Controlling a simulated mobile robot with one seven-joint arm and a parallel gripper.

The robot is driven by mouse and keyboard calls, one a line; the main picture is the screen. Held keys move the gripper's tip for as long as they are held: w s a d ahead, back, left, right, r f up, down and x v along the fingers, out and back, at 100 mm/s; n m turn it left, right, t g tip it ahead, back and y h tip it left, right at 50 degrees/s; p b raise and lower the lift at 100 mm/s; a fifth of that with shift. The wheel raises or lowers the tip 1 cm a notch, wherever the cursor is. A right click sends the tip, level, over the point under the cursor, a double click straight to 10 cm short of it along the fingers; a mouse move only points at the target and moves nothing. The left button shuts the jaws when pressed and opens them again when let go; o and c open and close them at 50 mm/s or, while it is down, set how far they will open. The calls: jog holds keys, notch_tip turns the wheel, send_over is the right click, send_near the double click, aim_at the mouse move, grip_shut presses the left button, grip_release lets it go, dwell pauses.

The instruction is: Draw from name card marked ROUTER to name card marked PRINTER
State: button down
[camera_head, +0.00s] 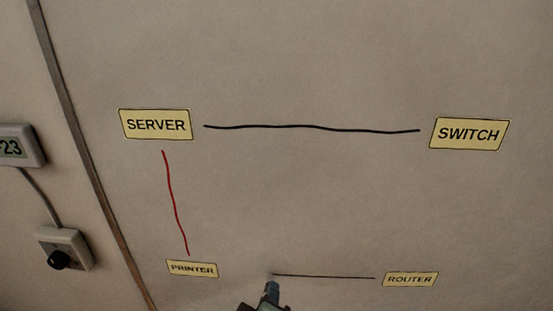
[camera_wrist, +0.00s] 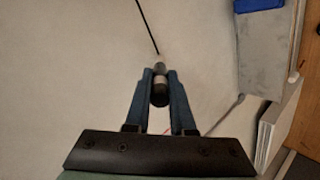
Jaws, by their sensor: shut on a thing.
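The ROUTER name card (camera_head: 410,279) is at the lower right of the wall in the head view. The PRINTER name card (camera_head: 192,269) is at the lower left. A thin dark line (camera_head: 325,277) runs from just left of ROUTER to the pen's tip, with a bare gap between there and PRINTER. My gripper (camera_wrist: 160,92) is shut on a dark pen (camera_wrist: 160,84) with a pale band. In the wrist view the same black line (camera_wrist: 148,27) ends right by the pen's tip; I cannot tell whether the tip touches the wall. Only the gripper's top shows in the head view.
The SERVER (camera_head: 156,125) and SWITCH (camera_head: 468,134) cards are higher up, with a black line (camera_head: 310,128) between them. A red line (camera_head: 174,203) runs from below SERVER to above PRINTER. A brown strip (camera_head: 92,170) edges the drawing area at left.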

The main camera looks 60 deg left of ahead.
jog(key=s+a+p, duration=0.2)
jog(key=s+a, duration=0.4)
jog(key=s, duration=0.1)
jog(key=shift+s, duration=0.25)
dwell(0.6)
jog(key=shift+d, duration=0.1)
jog(key=s+d+p, duration=0.3)
jog(key=d, duration=0.1)
jog(key=shift+s+d, duration=0.35)
jog(key=shift+d, duration=0.05)
dwell(0.4)
